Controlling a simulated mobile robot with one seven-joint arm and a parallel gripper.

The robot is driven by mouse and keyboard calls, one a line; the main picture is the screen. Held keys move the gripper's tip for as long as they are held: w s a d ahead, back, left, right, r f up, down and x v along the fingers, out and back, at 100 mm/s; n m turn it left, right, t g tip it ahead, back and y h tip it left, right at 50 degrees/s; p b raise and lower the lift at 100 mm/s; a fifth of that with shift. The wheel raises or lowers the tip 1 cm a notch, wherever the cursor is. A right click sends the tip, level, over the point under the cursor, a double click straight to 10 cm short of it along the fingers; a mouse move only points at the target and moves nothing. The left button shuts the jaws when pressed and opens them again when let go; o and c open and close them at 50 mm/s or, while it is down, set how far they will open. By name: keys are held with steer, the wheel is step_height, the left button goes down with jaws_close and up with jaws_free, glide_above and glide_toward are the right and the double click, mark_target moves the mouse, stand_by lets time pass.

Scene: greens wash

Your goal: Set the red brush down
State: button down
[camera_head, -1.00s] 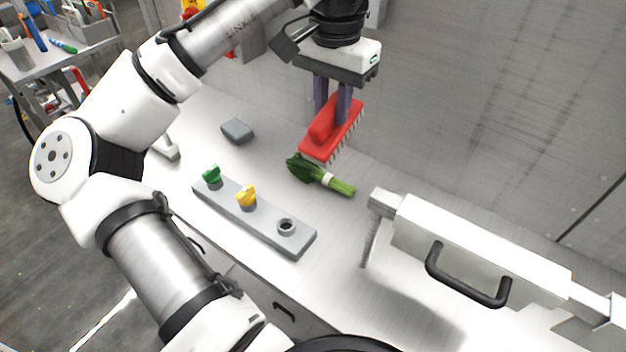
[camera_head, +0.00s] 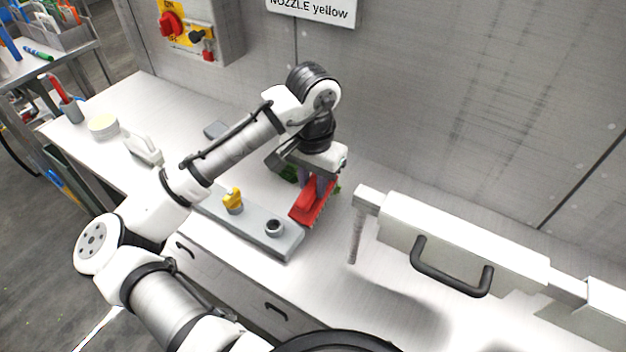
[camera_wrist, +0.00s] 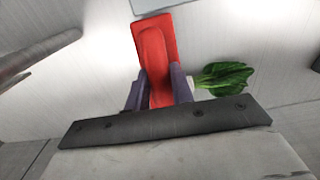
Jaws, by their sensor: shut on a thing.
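My gripper (camera_head: 317,182) is shut on the red brush (camera_head: 308,206) by its raised back, fingers pointing down. In the head view the brush is low over the counter, beside the right part of the grey nozzle rack; I cannot tell whether its bristles touch the counter. In the wrist view the red brush (camera_wrist: 155,50) shows between the two purple-grey fingers (camera_wrist: 158,90). The leafy green bunch (camera_wrist: 222,77) lies right beside the gripper there. In the head view it is mostly hidden behind the gripper.
The nozzle rack (camera_head: 287,243) holds a yellow nozzle (camera_head: 233,200) and an empty-looking ring (camera_head: 274,228). A white box with a black handle (camera_head: 455,250) stands at right. A switch panel (camera_head: 200,28) and a "NOZZLE yellow" sign (camera_head: 312,10) are on the wall. A red-handled tool stands in a cup (camera_head: 70,110) at left.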

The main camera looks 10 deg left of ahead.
steer(key=shift+f, duration=0.2)
steer(key=c, duration=1.2)
jaws_free()
steer(key=shift+f, duration=0.1)
